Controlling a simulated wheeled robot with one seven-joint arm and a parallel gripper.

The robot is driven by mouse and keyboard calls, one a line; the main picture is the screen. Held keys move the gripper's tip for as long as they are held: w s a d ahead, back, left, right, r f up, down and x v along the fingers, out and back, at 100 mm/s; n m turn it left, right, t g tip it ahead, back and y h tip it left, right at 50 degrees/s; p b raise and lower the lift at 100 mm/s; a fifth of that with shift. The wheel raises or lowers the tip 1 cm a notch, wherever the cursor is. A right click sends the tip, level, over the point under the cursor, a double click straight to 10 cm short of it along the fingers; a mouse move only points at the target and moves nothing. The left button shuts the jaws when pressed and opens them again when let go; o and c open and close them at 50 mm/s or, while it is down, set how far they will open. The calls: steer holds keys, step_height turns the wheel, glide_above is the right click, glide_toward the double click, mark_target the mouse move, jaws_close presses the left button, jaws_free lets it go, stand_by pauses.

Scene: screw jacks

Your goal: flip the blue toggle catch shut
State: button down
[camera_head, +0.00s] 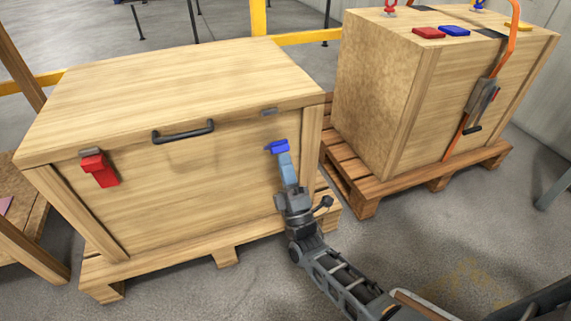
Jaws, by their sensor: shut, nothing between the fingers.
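The blue toggle catch (277,147) is on the front of the wooden crate (190,75), near its right end. It sits below a small grey keeper plate (269,111) on the lid edge, with bare wood between the two. My gripper (284,161) is shut and empty, its tip right at the lower edge of the blue catch. I cannot tell whether they touch. The gripper and arm hide the part of the crate front below the catch.
A red catch (100,171) sits at the crate's left front, up against its own plate. A black handle (184,132) sticks out between them. A second crate (385,100) with an orange strap (465,130) stands on a pallet (365,190) to the right.

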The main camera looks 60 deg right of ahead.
mark_target(281, 143)
steer(key=r+g+p, duration=0.1)
steer(key=p, duration=0.2)
steer(key=r+y+p, duration=0.1)
steer(key=p, duration=0.3)
steer(key=w+r+g+p, duration=0.1)
steer(key=r+p, duration=0.1)
steer(key=p, duration=0.1)
steer(key=shift+d+r+g+y+p, duration=0.1)
steer(key=shift+d+g+y+p, duration=0.2)
steer(key=shift+y, duration=0.1)
steer(key=r+g+p, duration=0.1)
steer(key=p, duration=0.2)
steer(key=w+g+y+p, duration=0.1)
steer(key=p, duration=0.3)
steer(key=shift+d+r, duration=0.35)
steer(key=shift+r, duration=0.05)
steer(key=p, duration=0.1)
steer(key=g+y+p, duration=0.1)
steer(key=p, duration=0.1)
steer(key=shift+w+d+r, duration=0.3)
steer(key=shift+w, duration=0.1)
steer(key=shift+f+g, duration=0.3)
steer(key=shift+f, duration=0.05)
